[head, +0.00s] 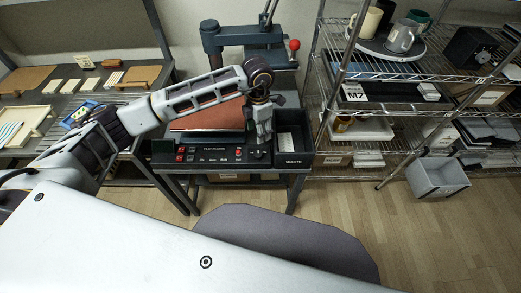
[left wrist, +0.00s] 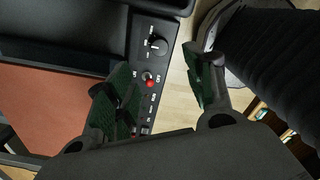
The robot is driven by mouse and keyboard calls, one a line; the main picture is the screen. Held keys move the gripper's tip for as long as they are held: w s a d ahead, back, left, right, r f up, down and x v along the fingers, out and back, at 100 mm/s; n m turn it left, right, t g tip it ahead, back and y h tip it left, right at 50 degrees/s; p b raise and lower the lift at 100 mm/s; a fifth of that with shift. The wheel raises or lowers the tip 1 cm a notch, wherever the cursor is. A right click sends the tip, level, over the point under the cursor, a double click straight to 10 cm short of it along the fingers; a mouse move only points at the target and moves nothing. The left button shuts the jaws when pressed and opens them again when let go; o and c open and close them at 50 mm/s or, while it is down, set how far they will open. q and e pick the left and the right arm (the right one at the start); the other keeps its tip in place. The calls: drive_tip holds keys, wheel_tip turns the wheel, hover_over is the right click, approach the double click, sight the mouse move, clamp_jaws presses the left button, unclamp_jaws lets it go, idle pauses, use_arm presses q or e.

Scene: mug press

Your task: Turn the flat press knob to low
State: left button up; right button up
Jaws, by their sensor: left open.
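The flat press (head: 213,158) stands on a dark table, with a black control panel along its front and a reddish-brown pad (head: 205,118). Its knob (left wrist: 157,44) is a round black dial with a white mark, near the panel's end in the left wrist view; printed labels around it are too small to read. In the head view the knob (head: 259,154) is just below my left gripper (head: 263,139). My left gripper (left wrist: 160,76) is open and empty, its dark green finger pads apart. The knob lies beyond the fingertips, not between them. My right gripper is not in view.
A red-tipped toggle switch (left wrist: 149,82) marked ON and OFF sits beside the knob. A dark tray labelled WASTE (head: 293,150) is right of the panel. A lever with a red ball (head: 294,45) rises behind. A wire shelf (head: 385,107) holds mugs at right.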

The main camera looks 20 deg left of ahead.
sight(259, 153)
use_arm(q)
wheel_tip(259, 153, down, 13)
drive_tip(key=shift+a+r, duration=0.1)
drive_tip(key=shift+f, duration=0.4)
drive_tip(key=c, duration=1)
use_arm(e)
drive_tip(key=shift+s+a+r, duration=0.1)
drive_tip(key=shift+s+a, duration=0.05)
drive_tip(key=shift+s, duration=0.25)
